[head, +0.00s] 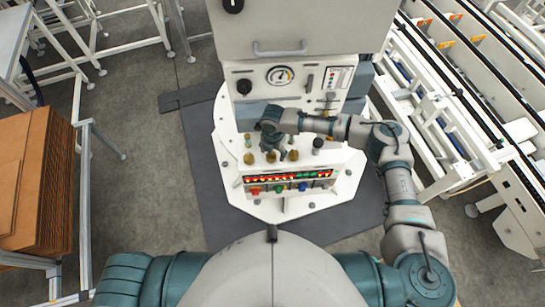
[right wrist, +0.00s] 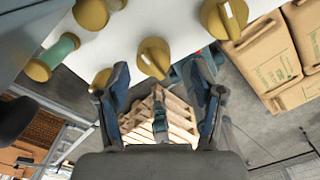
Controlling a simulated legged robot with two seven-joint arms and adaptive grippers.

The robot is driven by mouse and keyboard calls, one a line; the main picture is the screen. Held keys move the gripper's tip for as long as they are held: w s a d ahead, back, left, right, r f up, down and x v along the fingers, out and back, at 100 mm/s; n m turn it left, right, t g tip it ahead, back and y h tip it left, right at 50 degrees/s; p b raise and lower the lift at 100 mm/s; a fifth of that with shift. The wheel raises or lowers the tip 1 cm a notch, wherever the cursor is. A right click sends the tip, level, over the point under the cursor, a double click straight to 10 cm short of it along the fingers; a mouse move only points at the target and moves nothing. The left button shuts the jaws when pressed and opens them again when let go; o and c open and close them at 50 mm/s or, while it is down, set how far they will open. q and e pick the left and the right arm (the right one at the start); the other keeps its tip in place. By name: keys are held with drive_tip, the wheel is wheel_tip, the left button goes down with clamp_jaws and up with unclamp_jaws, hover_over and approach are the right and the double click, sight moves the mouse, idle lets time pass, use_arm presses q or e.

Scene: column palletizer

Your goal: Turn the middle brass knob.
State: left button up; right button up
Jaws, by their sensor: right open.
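The middle brass knob (head: 271,156) is in the front row of three on the white console. In the right wrist view the middle knob (right wrist: 153,57) has a ridged grip and lies between the two fingertips. My right gripper (head: 271,143) is over the console at this knob. In the right wrist view the gripper (right wrist: 162,66) is open, a finger on either side of the knob; I cannot tell whether they touch it. Brass knobs flank it on the left (head: 249,158) and right (head: 293,155). My left gripper is out of view.
A black knob (head: 318,143) stands right of the brass row. Red and green lights (head: 290,178) and coloured buttons (head: 279,188) line the console's front. A gauge panel (head: 280,75) rises behind. Conveyors are at the right, cardboard stacks (head: 35,180) at the left.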

wheel_tip(320, 180, down, 2)
drive_tip(key=shift+a, duration=0.15)
drive_tip(key=shift+a+f, duration=0.1)
drive_tip(key=shift+f, duration=0.1)
drive_tip(key=shift+a+f, duration=0.1)
drive_tip(key=shift+a, duration=0.1)
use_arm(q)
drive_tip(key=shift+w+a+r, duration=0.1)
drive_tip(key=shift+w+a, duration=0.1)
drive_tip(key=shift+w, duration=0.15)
use_arm(e)
drive_tip(key=shift+d, duration=0.2)
drive_tip(key=c, duration=1.1)
